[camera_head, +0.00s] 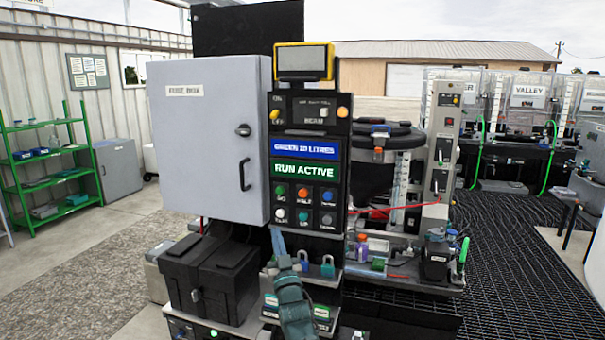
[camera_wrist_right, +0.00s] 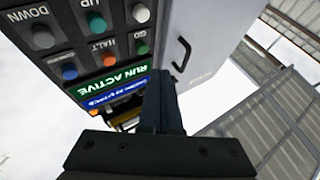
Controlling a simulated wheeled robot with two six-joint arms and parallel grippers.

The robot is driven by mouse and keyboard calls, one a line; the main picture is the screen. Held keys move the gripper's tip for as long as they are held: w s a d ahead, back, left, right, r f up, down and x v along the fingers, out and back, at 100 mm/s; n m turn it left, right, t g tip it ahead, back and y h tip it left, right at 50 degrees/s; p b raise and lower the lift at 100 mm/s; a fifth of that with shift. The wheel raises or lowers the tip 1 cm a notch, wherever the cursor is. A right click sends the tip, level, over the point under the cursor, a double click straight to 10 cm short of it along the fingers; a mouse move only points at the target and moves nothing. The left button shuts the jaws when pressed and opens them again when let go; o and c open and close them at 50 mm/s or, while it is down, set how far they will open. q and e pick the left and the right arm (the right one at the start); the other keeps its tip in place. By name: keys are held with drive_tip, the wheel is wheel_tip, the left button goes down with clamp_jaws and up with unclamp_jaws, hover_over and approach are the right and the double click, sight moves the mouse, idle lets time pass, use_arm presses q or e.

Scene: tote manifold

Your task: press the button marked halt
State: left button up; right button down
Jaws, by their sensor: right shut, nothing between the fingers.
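The halt button (camera_head: 303,193) is a round orange-red button in the middle of the upper button row on the black panel (camera_head: 335,240), below the green RUN ACTIVE display. In the right wrist view the panel is upside down, and the orange button (camera_wrist_right: 109,60) has HALT printed beside it. My right gripper (camera_head: 277,236) is below and left of the button in the head view. Its fingers (camera_wrist_right: 160,78) are shut and empty, seen in front of the panel's edge beside the grey box. The button looks uncovered in both views; contact is not visible. My left gripper is not in view.
Neighbouring buttons include the green GO button (camera_wrist_right: 143,48) and a blue button (camera_wrist_right: 69,71). The grey fuse box (camera_head: 205,140) with its handle stands left of the panel. A black case (camera_head: 210,275) and padlocks (camera_head: 327,266) sit below. A red line runs right of the panel.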

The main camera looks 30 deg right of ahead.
sight(300, 191)
use_arm(q)
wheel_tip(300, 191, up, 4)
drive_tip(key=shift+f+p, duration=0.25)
drive_tip(key=shift+p, duration=0.75)
use_arm(e)
wheel_tip(300, 191, up, 7)
drive_tip(key=s+d+t+h, duration=0.1)
drive_tip(key=s+d, duration=0.1)
drive_tip(key=shift+s+d+f+m+h, duration=0.2)
drive_tip(key=shift+d+m+h, duration=0.1)
drive_tip(key=shift+h, duration=0.1)
drive_tip(key=shift+t, duration=0.3)
drive_tip(key=shift+w+d, duration=1.45)
drive_tip(key=shift+d, duration=0.2)
drive_tip(key=shift+w+d, duration=1.45)
drive_tip(key=shift+d, duration=0.2)
drive_tip(key=shift+d, duration=0.1)
drive_tip(key=shift+w+d, duration=0.25)
drive_tip(key=shift+w+d, duration=0.4)
drive_tip(key=shift+d, duration=0.05)
drive_tip(key=shift+s+a, duration=0.65)
drive_tip(key=shift+a, duration=0.15)
